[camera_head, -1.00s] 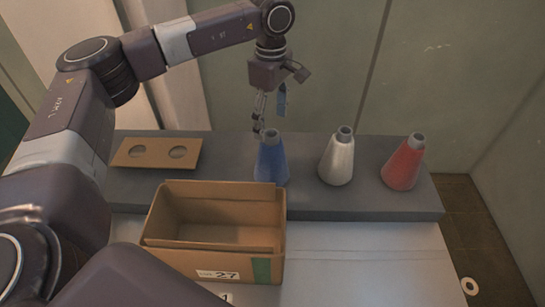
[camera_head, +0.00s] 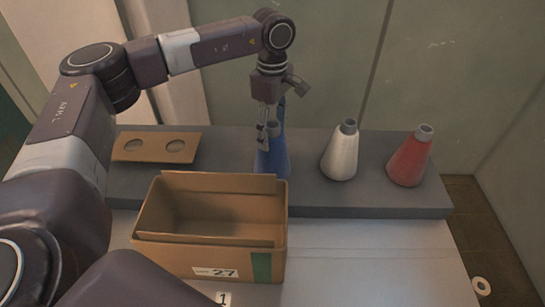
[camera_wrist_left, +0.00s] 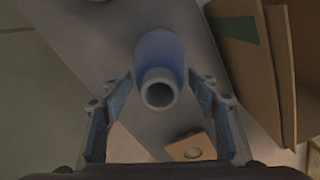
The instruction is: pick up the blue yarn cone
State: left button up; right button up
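The blue yarn cone (camera_head: 273,160) stands upright on the grey raised shelf, behind the right end of the cardboard box. My left gripper (camera_head: 268,135) is directly at the cone's top in the head view and partly covers it. In the left wrist view, the cone (camera_wrist_left: 160,60) points its hollow tip at the camera. The open fingers of my left gripper (camera_wrist_left: 160,92) are on either side of the tip, with a gap on both sides. My right gripper is not in view.
A white cone (camera_head: 341,153) and a red cone (camera_head: 409,158) stand to the right on the grey shelf (camera_head: 320,200). An open cardboard box (camera_head: 215,255) stands in front. A board with two holes (camera_head: 156,147) lies at the left. A wall rises behind the shelf.

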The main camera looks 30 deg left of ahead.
pick_arm(q)
grip_shut()
jog(key=shift+r, duration=0.1)
dwell(0.3)
